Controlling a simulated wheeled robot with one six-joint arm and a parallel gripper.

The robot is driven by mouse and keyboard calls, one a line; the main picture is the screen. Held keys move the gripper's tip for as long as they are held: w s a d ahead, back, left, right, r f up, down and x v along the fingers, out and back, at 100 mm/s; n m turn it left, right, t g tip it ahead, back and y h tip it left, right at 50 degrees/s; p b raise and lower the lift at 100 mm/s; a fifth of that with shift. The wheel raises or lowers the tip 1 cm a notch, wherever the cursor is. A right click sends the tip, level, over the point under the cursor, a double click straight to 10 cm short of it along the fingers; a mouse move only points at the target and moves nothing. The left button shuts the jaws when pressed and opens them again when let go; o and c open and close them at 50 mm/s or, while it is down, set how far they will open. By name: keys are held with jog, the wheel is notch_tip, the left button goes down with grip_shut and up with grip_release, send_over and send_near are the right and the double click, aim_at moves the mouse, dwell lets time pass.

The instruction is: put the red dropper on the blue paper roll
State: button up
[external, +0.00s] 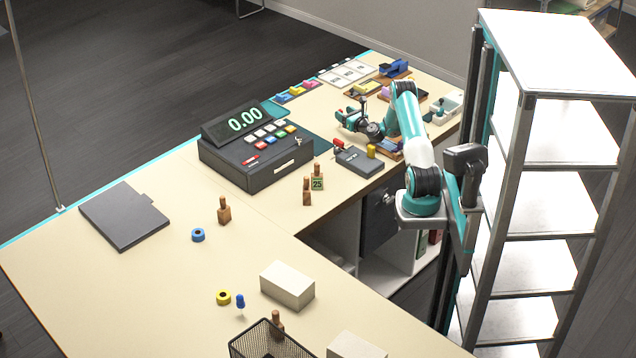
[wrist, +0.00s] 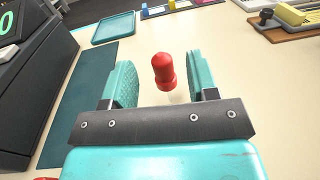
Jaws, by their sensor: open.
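The red dropper (wrist: 163,71) stands upright on the table in the wrist view. My gripper is open and holds nothing. In the external view my gripper (external: 350,120) is low over the table, right of the cash register; I cannot make out the dropper for sure there. The blue paper roll (external: 198,235) lies on the table at left, apart from my gripper. It is not in the wrist view.
The cash register (external: 255,150) stands between my gripper and the blue roll. A dark box (external: 360,162) is close in front of my gripper. Wooden stamps (external: 224,211), a yellow roll (external: 223,297) and a pale block (external: 287,286) are on the near table. The table around the blue roll is mostly clear.

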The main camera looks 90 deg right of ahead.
jog(key=p+x, duration=0.2)
jog(key=x, duration=0.2)
jog(key=shift+r, duration=0.2)
jog(key=shift+w+d+f, duration=0.1)
jog(key=shift+w+d, duration=0.1)
jog(key=shift+d, duration=0.15)
grip_shut()
